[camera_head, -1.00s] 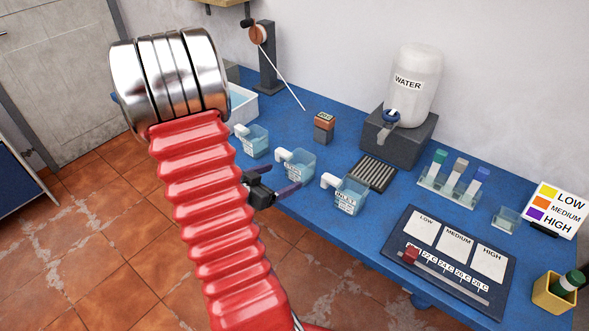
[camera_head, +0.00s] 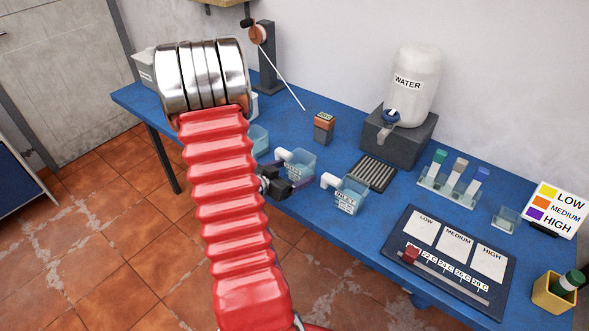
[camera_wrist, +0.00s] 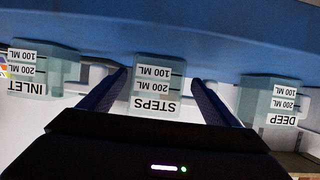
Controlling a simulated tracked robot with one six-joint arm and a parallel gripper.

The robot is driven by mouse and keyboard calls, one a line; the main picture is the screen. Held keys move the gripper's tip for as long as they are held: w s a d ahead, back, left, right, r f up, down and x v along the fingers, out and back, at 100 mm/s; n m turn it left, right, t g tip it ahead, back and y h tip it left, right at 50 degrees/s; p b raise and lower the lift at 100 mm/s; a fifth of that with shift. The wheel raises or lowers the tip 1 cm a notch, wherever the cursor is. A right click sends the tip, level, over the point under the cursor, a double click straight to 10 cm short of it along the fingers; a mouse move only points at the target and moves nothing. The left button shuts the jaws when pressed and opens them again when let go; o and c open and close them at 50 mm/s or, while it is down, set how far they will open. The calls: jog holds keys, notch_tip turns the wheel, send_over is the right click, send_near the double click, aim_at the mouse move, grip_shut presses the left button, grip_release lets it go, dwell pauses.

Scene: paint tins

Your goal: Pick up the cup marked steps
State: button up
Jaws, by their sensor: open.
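The cup marked STEPS (camera_wrist: 155,88) is a clear bluish measuring cup with a white label. It is in the middle of the wrist view, where labels appear upside down. In the head view it is the middle cup (camera_head: 301,162) of three, near the table's front edge, with a white handle. My gripper (camera_head: 287,187) is open and empty just in front of it. In the wrist view my gripper's (camera_wrist: 159,77) dark fingers point at the cup, one on each side in the picture. I cannot tell whether the tips reach past its near wall.
The INLET cup (camera_head: 346,194) stands close on the right. The DEEP cup (camera_wrist: 268,100) is on the other side, partly hidden by my arm in the head view. A ribbed block (camera_head: 371,173), a water dispenser (camera_head: 412,90) and a dark panel (camera_head: 448,262) are on the blue table (camera_head: 330,242).

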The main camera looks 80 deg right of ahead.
jog(key=x, duration=0.5)
jog(key=shift+s+a+f, duration=0.1)
jog(key=shift+a, duration=0.05)
jog(key=shift+c, duration=0.2)
jog(key=c, duration=1.2)
jog(key=shift+o, duration=0.2)
notch_tip(320, 180, up, 10)
dwell(0.4)
dwell(0.3)
jog(key=o, duration=0.6)
jog(key=c, duration=0.6)
